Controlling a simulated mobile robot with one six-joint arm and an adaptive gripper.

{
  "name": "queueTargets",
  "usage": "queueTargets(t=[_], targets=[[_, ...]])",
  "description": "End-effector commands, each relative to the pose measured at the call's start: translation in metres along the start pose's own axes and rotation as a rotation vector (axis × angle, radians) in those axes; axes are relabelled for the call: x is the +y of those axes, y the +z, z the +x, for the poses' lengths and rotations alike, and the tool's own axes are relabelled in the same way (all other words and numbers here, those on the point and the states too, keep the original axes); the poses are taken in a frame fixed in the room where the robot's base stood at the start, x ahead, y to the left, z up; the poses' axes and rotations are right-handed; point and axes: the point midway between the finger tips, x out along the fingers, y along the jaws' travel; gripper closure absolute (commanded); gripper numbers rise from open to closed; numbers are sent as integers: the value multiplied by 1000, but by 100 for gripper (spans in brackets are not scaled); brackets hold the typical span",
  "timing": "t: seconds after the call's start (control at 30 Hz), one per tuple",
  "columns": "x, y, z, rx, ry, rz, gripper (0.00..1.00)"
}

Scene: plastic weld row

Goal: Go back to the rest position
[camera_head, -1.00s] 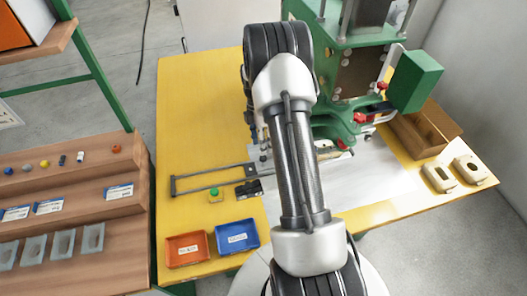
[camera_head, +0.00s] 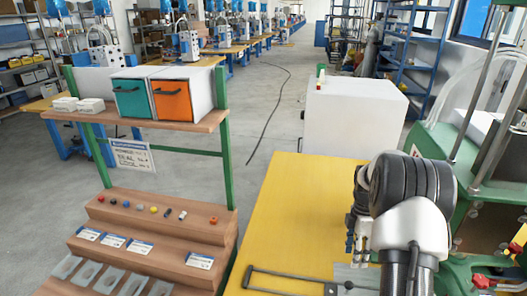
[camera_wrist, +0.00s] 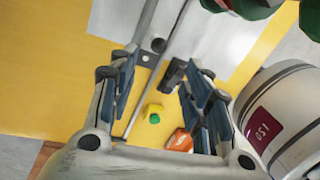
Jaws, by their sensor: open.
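My gripper (camera_wrist: 158,95) shows in the wrist view with its two blue-padded fingers spread apart and nothing between them. It is open above the yellow table. In the head view my folded arm stands at the right over the yellow table (camera_head: 300,215), and the gripper's fingertips are hard to make out there.
A green welding machine (camera_head: 440,145) stands at the right. A wooden stepped rack (camera_head: 150,230) with small coloured parts is at the left, under a shelf with a teal drawer (camera_head: 133,98) and an orange drawer (camera_head: 172,100). A white cabinet (camera_head: 352,118) stands behind the table.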

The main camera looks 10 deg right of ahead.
Motion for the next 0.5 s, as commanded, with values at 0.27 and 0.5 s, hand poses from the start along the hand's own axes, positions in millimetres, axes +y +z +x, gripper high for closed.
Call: queueTargets(t=[0.27, 0.5], targets=[[-18, -34, -58, -15, 70, 130, 55], [-68, -89, -131, -2, 181, 367, 55]])
